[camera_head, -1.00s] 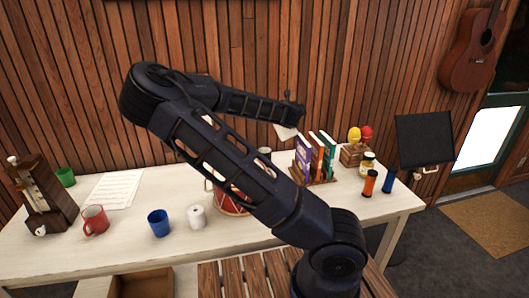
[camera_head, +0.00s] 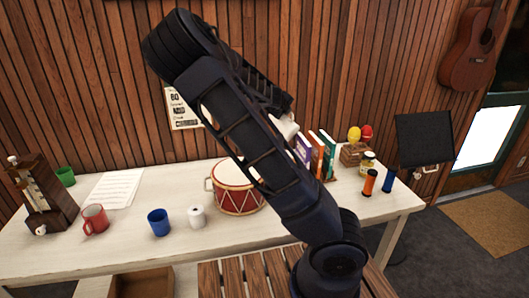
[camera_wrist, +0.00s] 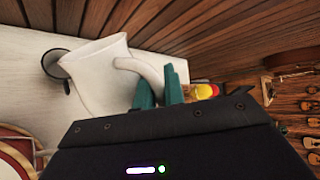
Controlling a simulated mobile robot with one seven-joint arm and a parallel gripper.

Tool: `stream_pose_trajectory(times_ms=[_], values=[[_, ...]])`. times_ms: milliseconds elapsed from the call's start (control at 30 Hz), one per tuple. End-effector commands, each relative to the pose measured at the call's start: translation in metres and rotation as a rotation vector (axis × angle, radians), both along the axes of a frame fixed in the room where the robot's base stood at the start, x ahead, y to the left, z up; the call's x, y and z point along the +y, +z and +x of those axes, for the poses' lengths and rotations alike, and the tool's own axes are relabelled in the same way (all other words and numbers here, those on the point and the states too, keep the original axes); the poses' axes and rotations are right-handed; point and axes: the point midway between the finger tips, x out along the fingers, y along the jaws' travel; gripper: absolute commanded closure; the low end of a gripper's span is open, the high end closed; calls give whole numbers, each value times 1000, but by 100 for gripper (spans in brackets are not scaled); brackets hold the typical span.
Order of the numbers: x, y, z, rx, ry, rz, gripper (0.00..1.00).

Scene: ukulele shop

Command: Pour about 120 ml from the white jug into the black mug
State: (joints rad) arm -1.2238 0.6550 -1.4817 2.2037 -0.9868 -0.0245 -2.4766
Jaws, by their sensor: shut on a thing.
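The white jug (camera_wrist: 98,78) is in my gripper (camera_wrist: 158,90), whose teal fingers are closed on its handle in the wrist view. In the head view only a small white part of the jug (camera_head: 286,127) shows beside my arm, above the table. The black mug (camera_wrist: 56,64) shows in the wrist view just left of the jug, partly covered by it. In the head view my arm hides the mug and my gripper. I see no stream of liquid, and the jug's contents and exact tilt cannot be told.
A red-and-white drum (camera_head: 240,190) stands on the white table (camera_head: 120,248) near my arm. Books (camera_head: 316,152) stand right of it. A white mug (camera_head: 197,216), blue cup (camera_head: 159,222) and red mug (camera_head: 95,219) stand left. Shakers (camera_head: 369,183) stand at right.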

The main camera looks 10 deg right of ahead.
Motion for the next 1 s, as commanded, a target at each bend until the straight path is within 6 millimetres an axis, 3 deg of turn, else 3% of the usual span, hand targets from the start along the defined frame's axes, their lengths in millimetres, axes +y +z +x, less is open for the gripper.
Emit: stream_pose_trajectory(times_ms=[500, 1000], values=[[4, 0, 6, 59, 0, -43, 100], [13, -70, 19, 132, 0, -98, 100]])
